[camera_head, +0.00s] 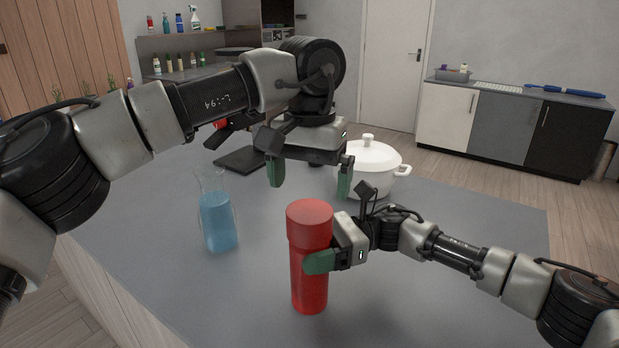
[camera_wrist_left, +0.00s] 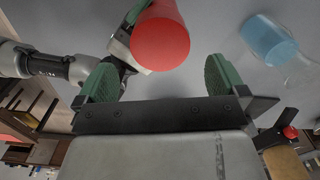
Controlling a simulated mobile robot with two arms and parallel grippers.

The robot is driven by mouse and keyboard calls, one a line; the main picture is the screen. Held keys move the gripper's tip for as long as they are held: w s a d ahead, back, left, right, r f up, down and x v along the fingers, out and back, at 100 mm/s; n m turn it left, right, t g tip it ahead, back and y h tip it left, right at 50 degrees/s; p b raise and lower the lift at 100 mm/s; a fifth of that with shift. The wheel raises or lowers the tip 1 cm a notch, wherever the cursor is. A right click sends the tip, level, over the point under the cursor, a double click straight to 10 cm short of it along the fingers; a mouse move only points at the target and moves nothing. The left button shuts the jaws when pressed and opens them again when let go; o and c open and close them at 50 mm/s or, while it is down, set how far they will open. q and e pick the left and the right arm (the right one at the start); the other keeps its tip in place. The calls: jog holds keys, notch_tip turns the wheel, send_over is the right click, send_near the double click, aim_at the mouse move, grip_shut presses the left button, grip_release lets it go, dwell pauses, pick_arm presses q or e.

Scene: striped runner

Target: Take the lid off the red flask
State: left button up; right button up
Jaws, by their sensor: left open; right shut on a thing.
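The red flask (camera_head: 310,284) stands upright on the grey table, with its wide red lid (camera_head: 310,222) on top. My right gripper (camera_head: 322,261) is shut on the flask's body, just below the lid. My left gripper (camera_head: 309,176) is open and empty above the flask, its green fingers pointing down. In the left wrist view the red lid (camera_wrist_left: 161,42) shows beyond the tips of the left gripper (camera_wrist_left: 160,78), apart from them. The lower flask is mostly hidden behind the lid in that view.
A glass carafe with blue liquid (camera_head: 218,222) stands left of the flask, and also shows in the left wrist view (camera_wrist_left: 268,40). A white lidded pot (camera_head: 372,165) stands behind. A dark flat object (camera_head: 238,159) lies at the back left. The table's front right is clear.

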aim_at(310, 211)
pick_arm(q)
jog(key=shift+m, duration=1)
jog(key=shift+f+m, duration=0.3)
notch_tip(310, 211, down, 7)
jog(key=shift+f, duration=0.2)
jog(key=shift+c, duration=0.5)
